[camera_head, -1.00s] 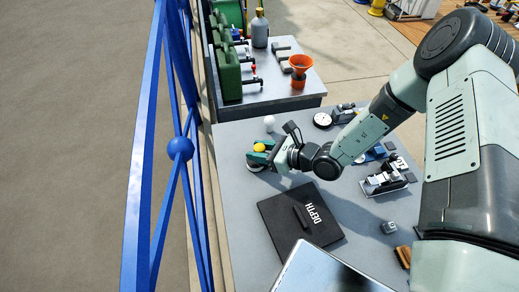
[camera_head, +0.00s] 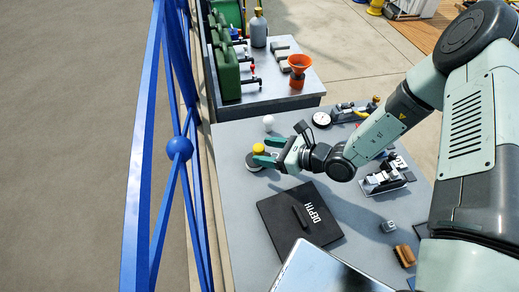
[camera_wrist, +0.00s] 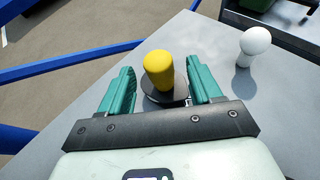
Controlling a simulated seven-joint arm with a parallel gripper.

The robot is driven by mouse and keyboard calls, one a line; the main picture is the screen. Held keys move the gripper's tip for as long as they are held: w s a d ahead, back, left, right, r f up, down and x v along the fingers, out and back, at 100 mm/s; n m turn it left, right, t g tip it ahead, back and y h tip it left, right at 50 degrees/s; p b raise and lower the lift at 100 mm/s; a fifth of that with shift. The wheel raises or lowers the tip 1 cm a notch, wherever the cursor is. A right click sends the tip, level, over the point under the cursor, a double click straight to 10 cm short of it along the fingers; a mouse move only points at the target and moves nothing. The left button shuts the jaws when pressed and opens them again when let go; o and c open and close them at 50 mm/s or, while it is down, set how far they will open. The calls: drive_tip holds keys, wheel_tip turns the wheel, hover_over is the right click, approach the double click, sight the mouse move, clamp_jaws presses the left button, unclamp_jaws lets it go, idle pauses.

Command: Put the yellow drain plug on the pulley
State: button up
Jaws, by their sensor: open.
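The yellow drain plug (camera_head: 258,148) stands upright on the pulley (camera_head: 253,164), a dark and grey disc near the left edge of the table. In the wrist view the plug (camera_wrist: 159,68) rises from the pulley (camera_wrist: 166,99), whose lower part shows around its base. My gripper (camera_head: 267,152) is open, just right of the plug in the head view. In the wrist view its teal fingers (camera_wrist: 160,68) stand apart on either side of the plug, with gaps between them and it. The plug's contact with the pulley is partly hidden.
A white knob-like object (camera_head: 268,122) stands behind the pulley and beside my gripper. A black DEPTH case (camera_head: 292,238) lies in front. A round gauge (camera_head: 322,119) lies farther back. The blue railing (camera_head: 180,149) runs along the left, beyond the table edge.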

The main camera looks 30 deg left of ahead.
drive_tip(key=v, duration=0.8)
drive_tip(key=shift+d+r, duration=0.2)
drive_tip(key=shift+d, duration=0.2)
drive_tip(key=s+d+r+n+h, duration=0.1)
drive_tip(key=d+r+n+h, duration=0.25)
drive_tip(key=r+n, duration=0.45)
drive_tip(key=s+d+r+n+h, duration=0.15)
drive_tip(key=d+r+n, duration=0.3)
drive_tip(key=r, duration=0.75)
drive_tip(key=s+d+r+n+t+h, duration=0.2)
drive_tip(key=s+d+r+t+h, duration=0.1)
drive_tip(key=d+r, duration=0.5)
drive_tip(key=s+d+r+n+t+h, duration=0.3)
drive_tip(key=s+d+r+h, duration=0.2)
drive_tip(key=d, duration=0.4)
wheel_tip(320, 180, up, 3)
drive_tip(key=shift+s+f+t+h, duration=0.1)
drive_tip(key=shift+s+t+h, duration=0.25)
drive_tip(key=shift+s, duration=0.2)
